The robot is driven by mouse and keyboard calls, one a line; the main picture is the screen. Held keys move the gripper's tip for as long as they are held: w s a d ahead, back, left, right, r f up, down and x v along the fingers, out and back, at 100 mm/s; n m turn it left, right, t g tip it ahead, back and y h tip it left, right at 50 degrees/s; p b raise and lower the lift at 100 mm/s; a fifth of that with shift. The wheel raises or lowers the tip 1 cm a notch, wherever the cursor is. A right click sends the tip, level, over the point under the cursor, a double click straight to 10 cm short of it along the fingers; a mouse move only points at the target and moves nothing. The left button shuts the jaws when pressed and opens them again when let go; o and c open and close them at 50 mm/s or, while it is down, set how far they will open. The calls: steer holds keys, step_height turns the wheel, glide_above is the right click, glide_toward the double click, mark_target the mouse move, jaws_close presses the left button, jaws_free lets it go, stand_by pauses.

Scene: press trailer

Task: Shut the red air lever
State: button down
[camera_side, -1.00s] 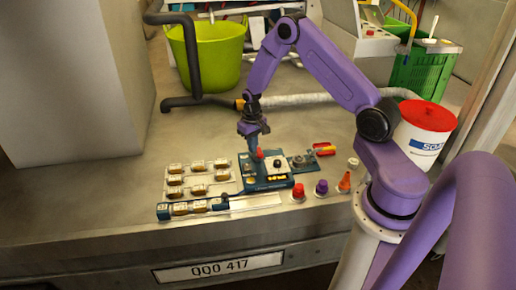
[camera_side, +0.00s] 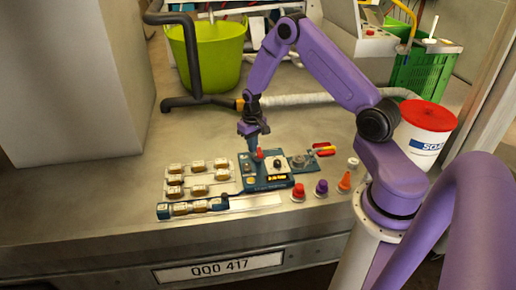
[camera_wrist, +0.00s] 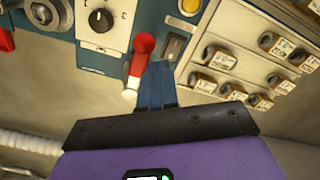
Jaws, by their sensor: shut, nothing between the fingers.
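A red lever (camera_wrist: 140,60) with a white end stands at the edge of the blue press panel (camera_wrist: 116,60) in the wrist view. It also shows in the side view as a small red shape (camera_side: 259,154) at the press's far left corner. My gripper (camera_wrist: 160,68) is shut and empty. Its blue fingertips are just to the right of the lever in the wrist view, very close to it; I cannot tell whether they touch. In the side view my gripper (camera_side: 256,144) points down above the press's far left corner.
The press has a black dial (camera_wrist: 101,19), a rocker switch (camera_wrist: 173,47) and a yellow button (camera_wrist: 190,6). A rack of labelled pieces (camera_side: 198,179) lies left. A red-yellow handle (camera_side: 323,149) lies right; red, purple and orange pieces stand in front.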

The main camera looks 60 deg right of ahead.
steer(key=shift+f, duration=0.65)
steer(key=shift+a, duration=0.1)
steer(key=shift+a, duration=0.1)
steer(key=shift+w+a, duration=0.1)
steer(key=shift+w, duration=0.15)
step_height(320, 180, up, 10)
stand_by(0.5)
